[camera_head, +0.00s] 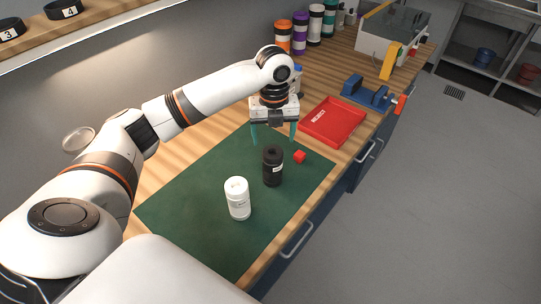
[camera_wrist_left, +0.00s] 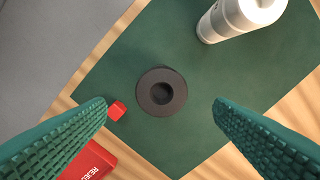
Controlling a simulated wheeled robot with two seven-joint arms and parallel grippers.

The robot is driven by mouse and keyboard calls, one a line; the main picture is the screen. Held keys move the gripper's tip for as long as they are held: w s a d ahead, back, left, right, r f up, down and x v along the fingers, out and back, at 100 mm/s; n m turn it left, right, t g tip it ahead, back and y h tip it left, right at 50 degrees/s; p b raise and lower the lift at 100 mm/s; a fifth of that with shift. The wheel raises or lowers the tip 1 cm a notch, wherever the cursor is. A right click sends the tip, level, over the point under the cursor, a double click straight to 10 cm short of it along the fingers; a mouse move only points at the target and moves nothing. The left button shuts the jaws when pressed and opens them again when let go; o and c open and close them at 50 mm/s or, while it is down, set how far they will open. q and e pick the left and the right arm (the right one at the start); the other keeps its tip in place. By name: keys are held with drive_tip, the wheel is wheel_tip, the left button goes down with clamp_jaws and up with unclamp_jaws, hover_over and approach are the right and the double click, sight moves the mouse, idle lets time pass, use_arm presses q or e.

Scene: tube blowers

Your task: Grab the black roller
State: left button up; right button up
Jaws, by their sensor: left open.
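The black roller (camera_head: 272,166) stands upright on a green mat (camera_head: 190,205) in the head view. In the left wrist view the black roller (camera_wrist_left: 161,92) shows from above as a dark ring with a hole. My left gripper (camera_head: 272,138) is open and points down above the roller, slightly behind it in the head view. Its two green fingers (camera_wrist_left: 162,108) stand on either side of the roller in the wrist view, apart from it. My right gripper is not in view.
A white bottle (camera_head: 237,198) stands left of the roller; it also shows in the wrist view (camera_wrist_left: 238,16). A small red cube (camera_head: 300,157) lies right of the roller. A red tray (camera_head: 332,122) and a blue vise (camera_head: 367,94) are farther back. The mat's left part is clear.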

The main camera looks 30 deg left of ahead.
sight(273, 155)
use_arm(q)
drive_tip(key=shift+s+d+f+p, duration=0.2)
drive_tip(key=shift+s+d+f, duration=0.2)
drive_tip(key=shift+f, duration=0.15)
drive_tip(key=shift+s+d+f+p, duration=0.15)
drive_tip(key=shift+s+d+f, duration=0.2)
drive_tip(key=shift+f, duration=0.2)
drive_tip(key=shift+w+a+f, duration=0.1)
drive_tip(key=shift+f, duration=0.85)
drive_tip(key=f+p, duration=0.1)
drive_tip(key=w+a+f+p, duration=0.1)
drive_tip(key=shift+a+f, duration=0.1)
drive_tip(key=shift+f, duration=0.3)
wheel_tip(273, 155, down, 2)
drive_tip(key=shift+f, duration=0.45)
drive_tip(key=shift+c, duration=0.6)
drive_tip(key=c, duration=1.1)
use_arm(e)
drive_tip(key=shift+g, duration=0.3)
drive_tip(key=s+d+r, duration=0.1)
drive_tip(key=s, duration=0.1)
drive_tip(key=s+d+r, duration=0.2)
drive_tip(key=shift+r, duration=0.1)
